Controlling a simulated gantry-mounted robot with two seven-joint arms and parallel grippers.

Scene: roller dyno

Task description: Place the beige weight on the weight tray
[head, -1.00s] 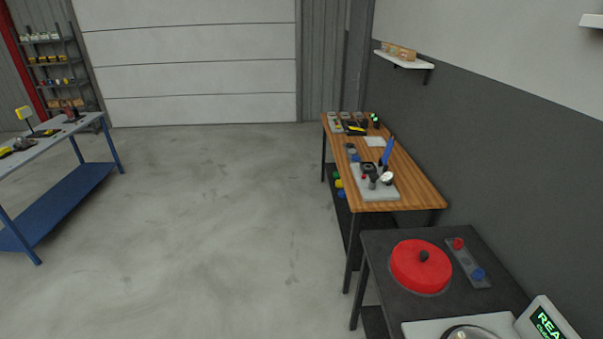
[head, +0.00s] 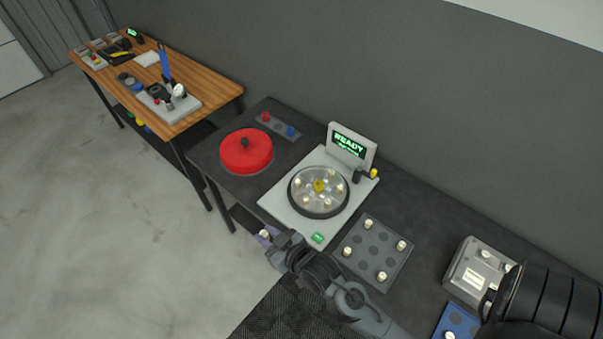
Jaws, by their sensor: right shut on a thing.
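My right gripper (head: 273,244) is beyond the front edge of the dark bench, left of the grey tray. It is shut on a small beige piece (head: 264,234), which looks like the beige weight and is partly hidden by the fingers. A grey tray (head: 356,260) with round dark recesses and several beige weights standing on it lies on the dark bench, to the right of the gripper. It looks like the weight tray. A smaller grey tray (head: 279,128) at the back of the bench holds a red and a blue weight. My left gripper is not in view.
A white machine (head: 275,203) with a round clear-topped rotor and a green READY screen (head: 348,146) stands behind the gripper. A red round lid (head: 246,151) lies left of it. A grey box (head: 470,272) and a blue tray (head: 453,322) are at the right.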

